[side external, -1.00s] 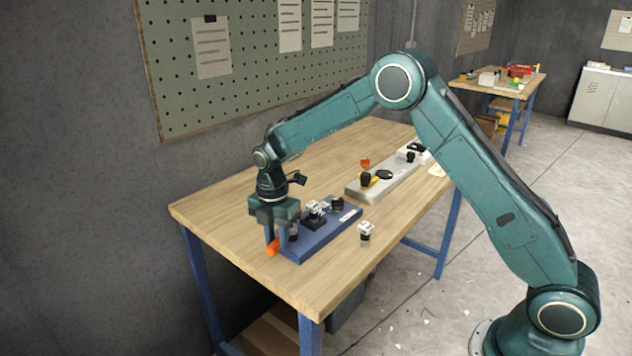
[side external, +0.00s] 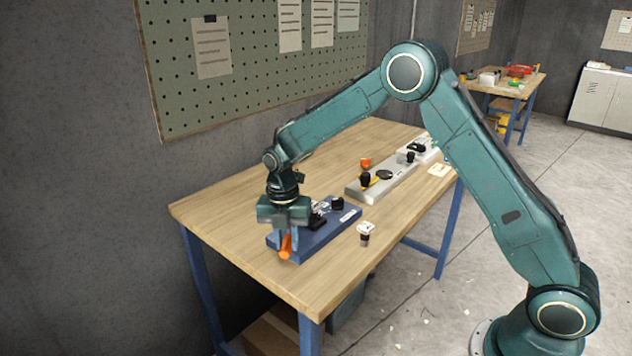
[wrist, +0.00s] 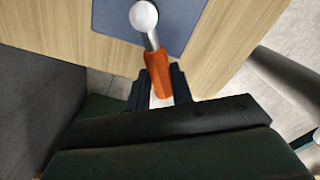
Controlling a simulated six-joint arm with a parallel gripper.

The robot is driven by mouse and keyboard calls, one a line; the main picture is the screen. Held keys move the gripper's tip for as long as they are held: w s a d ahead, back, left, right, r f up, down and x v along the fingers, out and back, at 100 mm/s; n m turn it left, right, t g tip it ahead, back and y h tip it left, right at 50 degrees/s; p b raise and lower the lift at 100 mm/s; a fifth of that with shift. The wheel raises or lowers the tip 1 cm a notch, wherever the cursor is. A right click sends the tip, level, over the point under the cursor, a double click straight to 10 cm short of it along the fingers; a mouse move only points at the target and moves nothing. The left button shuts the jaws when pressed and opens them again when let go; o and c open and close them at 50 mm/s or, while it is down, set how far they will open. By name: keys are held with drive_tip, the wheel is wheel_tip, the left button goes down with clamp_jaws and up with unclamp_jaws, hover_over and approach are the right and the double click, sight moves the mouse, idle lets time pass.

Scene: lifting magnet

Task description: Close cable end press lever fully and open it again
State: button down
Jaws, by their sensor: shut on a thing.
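The cable end press has a blue base plate (side external: 325,232) on the wooden bench, with dark and pale press parts (side external: 318,213) on it. Its lever has an orange handle (side external: 286,247) at the near left end of the base. In the wrist view the orange handle (wrist: 158,72) joins a metal arm with a round pale knob (wrist: 144,16) over the blue plate (wrist: 185,14). My gripper (side external: 287,236) points down and is shut on the orange handle. In the wrist view the dark fingers of my gripper (wrist: 160,90) lie on both sides of the handle. My gripper hides part of the press.
A small white-topped black part (side external: 365,232) stands on the bench right of the base. A grey fixture (side external: 375,184) with black knobs and an orange object (side external: 365,162) lie farther back. The bench edge (side external: 250,272) runs close to the press.

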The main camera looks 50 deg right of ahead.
sight(285, 241)
drive_tip(key=c, duration=1.2)
unclamp_jaws()
drive_tip(key=shift+c, duration=0.2)
drive_tip(key=shift+r, duration=0.15)
wheel_tip(285, 241, up, 14)
drive_tip(key=shift+f, duration=0.2)
drive_tip(key=shift+r, duration=0.1)
